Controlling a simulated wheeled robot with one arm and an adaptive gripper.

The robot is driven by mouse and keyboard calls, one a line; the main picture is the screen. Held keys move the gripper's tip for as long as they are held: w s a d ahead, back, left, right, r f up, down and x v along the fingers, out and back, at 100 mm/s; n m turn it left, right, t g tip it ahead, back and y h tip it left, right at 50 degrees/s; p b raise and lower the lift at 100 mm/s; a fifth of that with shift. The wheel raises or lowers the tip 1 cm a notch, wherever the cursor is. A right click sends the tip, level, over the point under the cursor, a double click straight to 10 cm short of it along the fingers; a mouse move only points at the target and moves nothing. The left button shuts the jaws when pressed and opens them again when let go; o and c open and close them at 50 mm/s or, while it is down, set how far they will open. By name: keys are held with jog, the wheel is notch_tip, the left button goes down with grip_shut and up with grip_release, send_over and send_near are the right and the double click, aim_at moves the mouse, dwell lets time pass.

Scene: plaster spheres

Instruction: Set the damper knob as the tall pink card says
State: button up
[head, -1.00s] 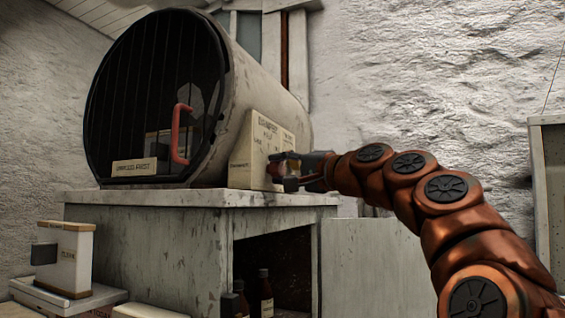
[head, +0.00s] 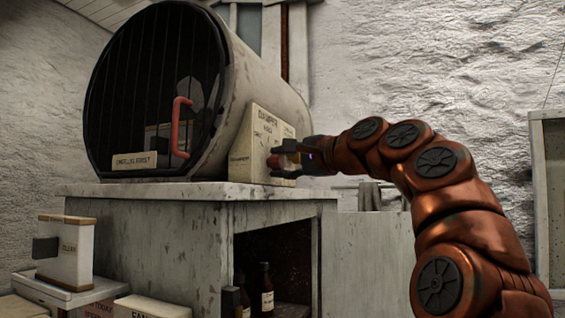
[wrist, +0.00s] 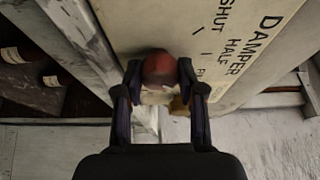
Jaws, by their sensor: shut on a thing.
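The damper panel (head: 262,130) is a cream board standing beside the big drum on the bench, lettered DAMPER. The wrist view shows the same panel (wrist: 205,22) with the words SHUT, HALF and a partly hidden word starting with F. The red damper knob (wrist: 158,68) sits between my fingertips. My gripper (wrist: 158,88) is shut on the knob; in the head view my gripper (head: 290,158) meets the panel's right part. The knob's pointer is not clear. I cannot make out a tall pink card for certain; a pinkish surface (head: 98,309) with red lettering shows partly at the lower left.
The drum (head: 150,90) has a barred front and a red handle (head: 181,128). The bench top (head: 200,190) runs under it. Bottles (head: 264,290) stand in the open shelf below.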

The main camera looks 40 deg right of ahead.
jog(key=o, duration=1.1)
jog(key=shift+o, duration=0.2)
jog(key=s+d, duration=0.1)
jog(key=s, duration=1)
jog(key=shift+s+d, duration=0.4)
jog(key=shift+a, duration=0.1)
